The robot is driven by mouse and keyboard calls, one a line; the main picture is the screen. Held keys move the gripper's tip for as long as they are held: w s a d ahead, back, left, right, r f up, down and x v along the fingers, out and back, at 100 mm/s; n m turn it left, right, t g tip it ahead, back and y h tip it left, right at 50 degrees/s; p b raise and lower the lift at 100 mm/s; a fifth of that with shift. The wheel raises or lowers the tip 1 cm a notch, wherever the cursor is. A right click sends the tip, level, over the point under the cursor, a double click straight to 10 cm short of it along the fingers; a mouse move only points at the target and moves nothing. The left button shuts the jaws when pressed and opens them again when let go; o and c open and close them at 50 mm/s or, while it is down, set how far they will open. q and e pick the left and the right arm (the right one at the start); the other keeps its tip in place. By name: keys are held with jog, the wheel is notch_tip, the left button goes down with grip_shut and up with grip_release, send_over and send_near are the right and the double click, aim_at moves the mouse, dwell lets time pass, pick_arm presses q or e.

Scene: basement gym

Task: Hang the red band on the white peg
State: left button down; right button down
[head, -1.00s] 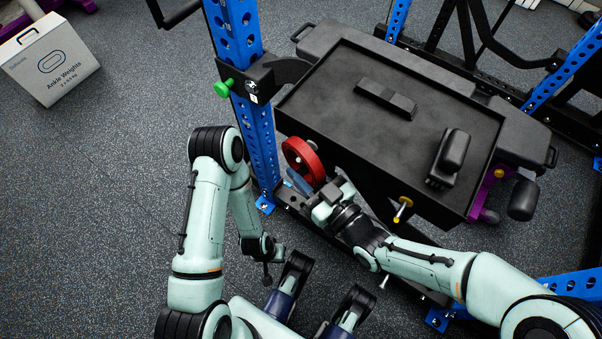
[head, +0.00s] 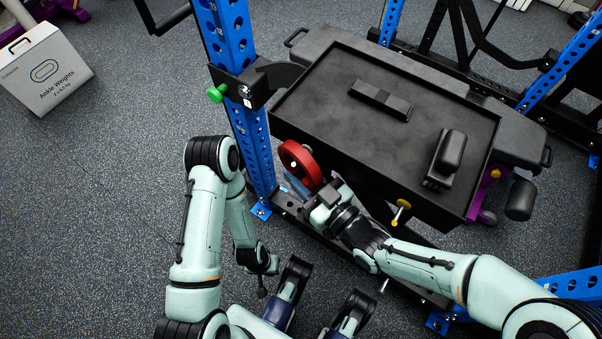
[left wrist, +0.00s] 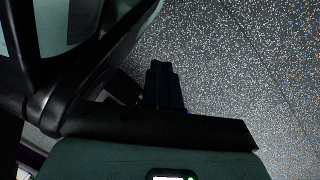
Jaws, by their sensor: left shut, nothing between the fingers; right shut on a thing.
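The red band (head: 309,167) is a thick red ring beside the blue upright, close to the near left corner of the black tray bench. My right gripper (head: 297,185) has its blue fingers at the ring's lower edge and is shut on it. A small white spot, perhaps the tip of the white peg (head: 293,164), shows inside the ring. I cannot tell whether the ring is around the peg, as most of the peg is hidden. My left gripper (left wrist: 164,82) is shut and empty, low over the floor in the left wrist view.
The blue upright (head: 250,140) with a green knob (head: 217,93) stands left of the band. The black tray (head: 330,120) holds a flat black block (head: 381,100) and another black piece (head: 446,158). A yellow-headed pin (head: 403,204) juts from its front. An ankle weights box (head: 47,70) stands far left.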

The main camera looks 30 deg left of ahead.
jog(key=shift+w+d+f, duration=0.1)
jog(key=shift+w+f, duration=0.05)
jog(key=c, duration=0.8)
grip_release()
jog(key=shift+o, duration=0.2)
